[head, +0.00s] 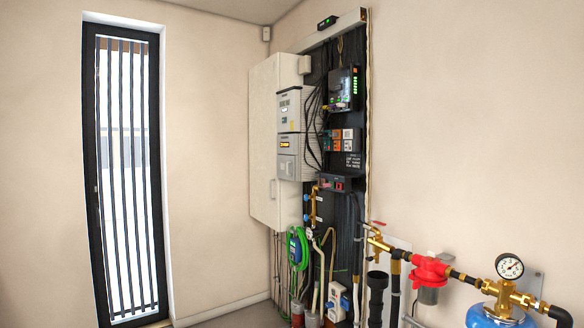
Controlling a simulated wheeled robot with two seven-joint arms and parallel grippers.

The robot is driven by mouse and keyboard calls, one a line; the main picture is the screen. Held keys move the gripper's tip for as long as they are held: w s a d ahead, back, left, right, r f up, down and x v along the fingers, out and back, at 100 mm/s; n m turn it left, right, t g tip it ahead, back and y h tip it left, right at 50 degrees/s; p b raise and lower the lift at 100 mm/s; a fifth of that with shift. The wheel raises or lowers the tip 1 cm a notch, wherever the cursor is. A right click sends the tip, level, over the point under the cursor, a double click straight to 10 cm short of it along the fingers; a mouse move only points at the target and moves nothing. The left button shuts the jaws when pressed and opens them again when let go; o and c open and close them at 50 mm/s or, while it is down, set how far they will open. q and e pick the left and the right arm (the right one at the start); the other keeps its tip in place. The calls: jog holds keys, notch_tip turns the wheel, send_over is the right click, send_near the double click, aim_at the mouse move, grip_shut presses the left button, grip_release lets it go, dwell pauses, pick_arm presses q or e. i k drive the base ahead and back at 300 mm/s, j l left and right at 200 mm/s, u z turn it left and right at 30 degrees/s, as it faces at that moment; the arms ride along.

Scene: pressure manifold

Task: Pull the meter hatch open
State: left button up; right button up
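A tall off-white cabinet panel (264,130) with a small handle (272,189) low on it is on the left side of the wall board. It looks like the meter hatch, and I cannot tell for sure whether it is shut. Grey meter boxes with small displays, an upper one (289,110) and a lower one (288,157), are just right of the panel. Neither of my grippers is in view.
A black board (346,125) carries wiring and devices. A green coiled hose (298,248) and several pipes are below. A red filter (431,270), a pressure gauge (509,266) and a blue tank (498,317) stand at lower right. A barred window (126,170) is at left.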

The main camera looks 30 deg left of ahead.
aim_at(282, 168)
jog(key=i+j+z, duration=0.1)
jog(key=i+j, duration=0.45)
jog(key=i+j+z, duration=0.1)
jog(key=i+j, duration=0.4)
jog(key=j, duration=0.15)
jog(key=i+j, duration=0.5)
jog(key=j, duration=0.2)
jog(key=l+z, duration=0.05)
